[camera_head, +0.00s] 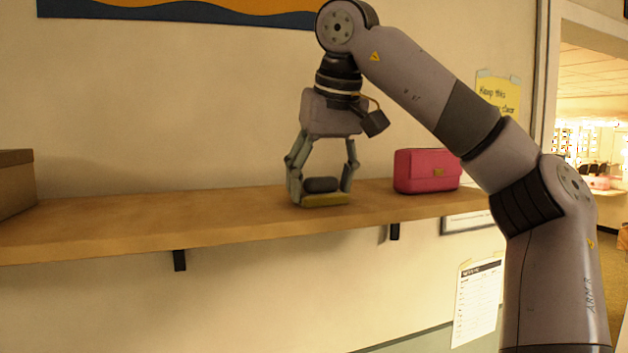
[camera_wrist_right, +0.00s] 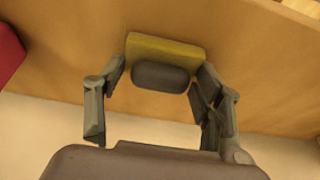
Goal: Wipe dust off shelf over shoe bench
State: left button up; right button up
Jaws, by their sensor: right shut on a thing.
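The wooden wall shelf (camera_head: 150,218) runs across the head view, and its top also shows in the right wrist view (camera_wrist_right: 60,60). My right gripper (camera_head: 322,186) points down over the shelf, right of the middle, shut on a wiping pad (camera_head: 325,200) with a dark rounded grip and a yellow underside. The pad is at the shelf top near its front edge; it seems to rest on the surface. In the right wrist view the pad (camera_wrist_right: 165,48) sits between the fingers of my gripper (camera_wrist_right: 155,88). I cannot make out dust clearly. My left gripper is not in view.
A pink box-like purse (camera_head: 427,171) stands on the shelf to the right of my gripper. A brown box (camera_head: 14,184) stands at the shelf's left end. The shelf between box and gripper is clear. A doorway (camera_head: 585,110) opens at the right.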

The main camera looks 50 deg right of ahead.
jog(key=shift+w+d, duration=0.4)
jog(key=shift+w, duration=0.2)
jog(key=shift+w+d, duration=0.4)
jog(key=shift+w, duration=0.2)
jog(key=shift+w+d+r, duration=0.1)
jog(key=shift+w+d, duration=0.2)
jog(key=shift+w, duration=0.4)
jog(key=shift+w+d, duration=0.35)
jog(key=shift+w, duration=0.3)
jog(key=shift+w+d, duration=0.35)
jog(key=shift+w, duration=0.3)
jog(key=shift+w+d, duration=0.35)
jog(key=shift+w, duration=0.3)
jog(key=shift+s+d, duration=0.3)
jog(key=shift+d, duration=0.25)
jog(key=shift+s+d, duration=0.25)
jog(key=shift+d, duration=0.25)
jog(key=shift+s+a+f+b, duration=0.15)
jog(key=shift+s+a+b, duration=0.15)
jog(key=shift+s+a, duration=0.25)
jog(key=shift+s+a+f+b, duration=0.1)
jog(key=shift+s+a+b, duration=0.2)
jog(key=shift+s, duration=0.35)
jog(key=shift+s+a+r+p, duration=0.1)
jog(key=shift+s+a+p, duration=0.2)
jog(key=shift+s, duration=0.45)
jog(key=shift+s+a+p, duration=0.1)
jog(key=shift+s+a, duration=0.3)
jog(key=shift+s, duration=0.3)
